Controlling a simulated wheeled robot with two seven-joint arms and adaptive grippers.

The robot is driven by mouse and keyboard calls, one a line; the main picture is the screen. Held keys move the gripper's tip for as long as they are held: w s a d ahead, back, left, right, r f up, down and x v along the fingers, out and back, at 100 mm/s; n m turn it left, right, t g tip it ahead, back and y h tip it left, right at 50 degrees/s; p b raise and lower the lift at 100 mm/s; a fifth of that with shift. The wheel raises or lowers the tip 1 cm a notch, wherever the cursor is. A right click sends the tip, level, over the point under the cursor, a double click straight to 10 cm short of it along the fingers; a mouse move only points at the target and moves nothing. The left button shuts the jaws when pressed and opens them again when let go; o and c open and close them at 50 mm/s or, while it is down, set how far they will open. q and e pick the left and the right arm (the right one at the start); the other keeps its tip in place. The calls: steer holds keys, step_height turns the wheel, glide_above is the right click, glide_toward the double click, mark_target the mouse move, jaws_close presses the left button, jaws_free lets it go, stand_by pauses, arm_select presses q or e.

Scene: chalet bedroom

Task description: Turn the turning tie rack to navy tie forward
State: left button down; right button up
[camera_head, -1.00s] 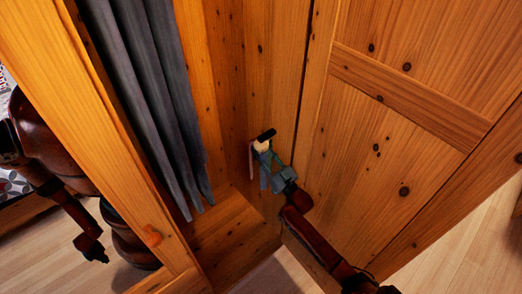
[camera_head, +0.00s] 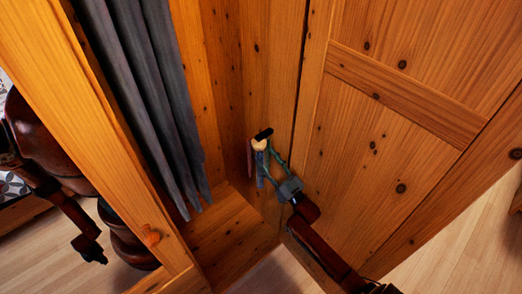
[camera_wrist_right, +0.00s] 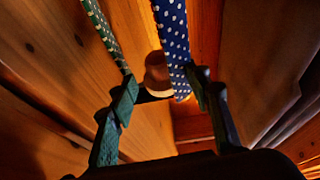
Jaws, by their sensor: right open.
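The tie rack has a pale round hub (camera_head: 259,144) under a black mount (camera_head: 265,134) on the wardrobe's inner wood wall. Its hub also shows in the right wrist view (camera_wrist_right: 156,72). The navy tie with white dots (camera_wrist_right: 172,40) hangs beside the hub, its lower end close to one finger; touching cannot be told. A green patterned tie (camera_wrist_right: 104,35) hangs near the other finger. A dull pink tie (camera_head: 250,157) hangs left of the hub. My right gripper (camera_head: 271,166) is open at the rack, fingers spread. My left gripper (camera_head: 90,249) is outside the wardrobe; its jaws are unclear.
Grey hanging cloth (camera_head: 155,110) fills the wardrobe's left side. A wooden frame post (camera_head: 95,130) stands between my left arm and the interior. The panelled wood door (camera_head: 380,150) is close to my right forearm. The wardrobe floor (camera_head: 225,225) looks clear.

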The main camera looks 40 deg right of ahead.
steer(key=v, duration=0.6)
steer(key=shift+s, duration=0.25)
